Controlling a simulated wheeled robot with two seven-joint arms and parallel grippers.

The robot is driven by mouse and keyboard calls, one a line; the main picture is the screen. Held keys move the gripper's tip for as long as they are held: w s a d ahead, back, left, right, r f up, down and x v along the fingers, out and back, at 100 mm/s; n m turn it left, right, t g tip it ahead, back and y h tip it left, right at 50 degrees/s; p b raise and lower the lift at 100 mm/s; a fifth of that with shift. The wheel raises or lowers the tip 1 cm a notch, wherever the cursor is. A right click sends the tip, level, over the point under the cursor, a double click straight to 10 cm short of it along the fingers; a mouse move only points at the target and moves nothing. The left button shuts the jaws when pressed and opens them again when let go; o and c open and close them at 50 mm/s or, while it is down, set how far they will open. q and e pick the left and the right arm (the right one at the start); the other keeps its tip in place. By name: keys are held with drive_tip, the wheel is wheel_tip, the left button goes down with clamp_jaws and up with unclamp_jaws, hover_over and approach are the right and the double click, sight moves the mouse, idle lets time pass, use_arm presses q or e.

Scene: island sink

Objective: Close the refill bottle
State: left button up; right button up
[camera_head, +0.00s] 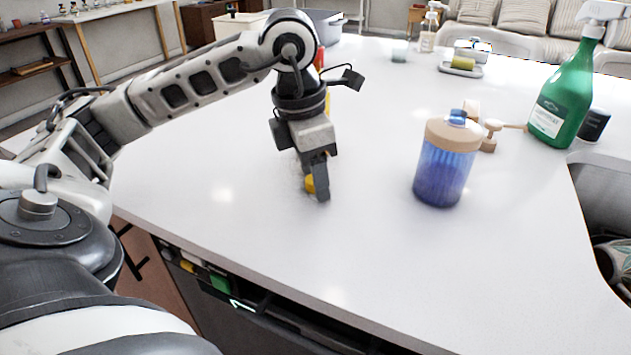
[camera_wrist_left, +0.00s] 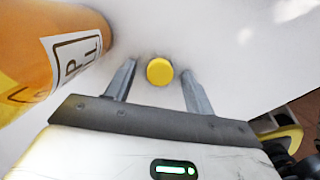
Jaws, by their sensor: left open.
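A small round yellow cap (camera_wrist_left: 159,71) lies on the white countertop, between the two fingers of my left gripper (camera_wrist_left: 157,68) in the left wrist view. My left gripper is open, pointing down, with space on both sides of the cap. In the head view the cap (camera_head: 309,184) is partly hidden behind the fingers of the gripper (camera_head: 318,182). An orange bottle with a white label (camera_wrist_left: 50,50), seemingly the refill bottle, is close by at the left of the wrist view. In the head view my arm hides nearly all of it. My right gripper is not in view.
A wooden-handled brush (camera_head: 490,138) and a green spray bottle (camera_head: 562,105) are farther right, near the sink opening (camera_head: 597,190). A sponge dish (camera_head: 461,69) is at the back. The front counter is clear.

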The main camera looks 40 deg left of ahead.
use_arm(q)
drive_tip(key=c, duration=1)
drive_tip(key=shift+c, duration=0.2)
drive_tip(key=shift+r, duration=0.6)
wheel_tip(320, 180, up, 2)
drive_tip(key=shift+r+p, duration=0.25)
drive_tip(key=shift+p, duration=0.15)
drive_tip(key=s+d+r+p, duration=0.1)
drive_tip(key=s+d+r, duration=0.3)
drive_tip(key=s+r, duration=0.5)
drive_tip(key=s, duration=0.4)
drive_tip(key=shift+s+r+p, duration=0.15)
drive_tip(key=shift+s+p, duration=0.1)
drive_tip(key=shift+p, duration=0.15)
